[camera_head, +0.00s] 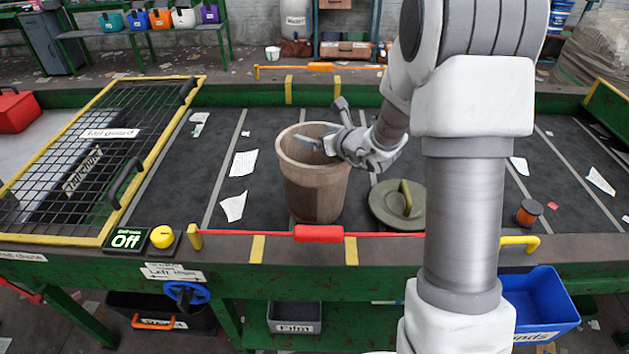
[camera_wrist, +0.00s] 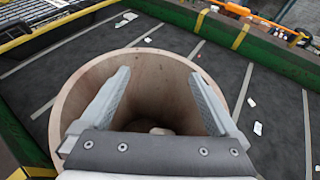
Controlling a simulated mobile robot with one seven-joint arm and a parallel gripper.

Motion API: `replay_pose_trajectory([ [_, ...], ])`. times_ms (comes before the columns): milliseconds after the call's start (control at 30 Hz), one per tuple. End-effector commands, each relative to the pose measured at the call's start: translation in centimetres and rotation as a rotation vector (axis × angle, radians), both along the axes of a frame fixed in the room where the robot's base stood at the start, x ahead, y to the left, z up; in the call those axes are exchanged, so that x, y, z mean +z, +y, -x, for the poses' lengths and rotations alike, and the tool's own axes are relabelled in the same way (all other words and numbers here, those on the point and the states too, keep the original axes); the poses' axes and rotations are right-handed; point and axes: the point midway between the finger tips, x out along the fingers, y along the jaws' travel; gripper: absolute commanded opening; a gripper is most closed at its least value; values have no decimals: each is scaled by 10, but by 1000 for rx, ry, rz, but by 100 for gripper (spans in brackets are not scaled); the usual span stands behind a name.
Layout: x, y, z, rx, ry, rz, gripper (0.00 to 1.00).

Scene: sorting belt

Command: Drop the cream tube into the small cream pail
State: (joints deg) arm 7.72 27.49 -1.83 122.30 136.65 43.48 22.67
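My gripper (camera_head: 320,122) is over the mouth of a tall tan bin (camera_head: 315,190) standing upright on the dark belt. In the wrist view, my gripper (camera_wrist: 158,82) is open, its two fingers wide apart inside the bin's rim (camera_wrist: 72,95), with nothing held between them. A small pale shape (camera_wrist: 160,131) shows low inside the bin, mostly hidden by the gripper's palm; I cannot tell whether it is the cream tube. No cream tube is clearly visible elsewhere. A small whitish pail (camera_head: 272,53) stands in the background beyond the belt; I cannot tell whether it is the task's pail.
A round green lid (camera_head: 398,206) lies right of the bin. A red-handled bar (camera_head: 319,234) runs along the belt's near edge. A yellow-framed mesh guard (camera_head: 95,150) covers the left. A dark spool (camera_head: 528,212) and paper scraps lie on the belt.

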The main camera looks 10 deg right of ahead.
Motion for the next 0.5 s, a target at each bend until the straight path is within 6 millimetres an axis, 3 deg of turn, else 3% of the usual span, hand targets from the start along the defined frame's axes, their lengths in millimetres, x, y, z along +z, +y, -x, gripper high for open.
replay_pose_trajectory([
  [267,1,-2,3,-2,1,0,97],
  [500,14,-13,30,-5,-1,0,97],
])
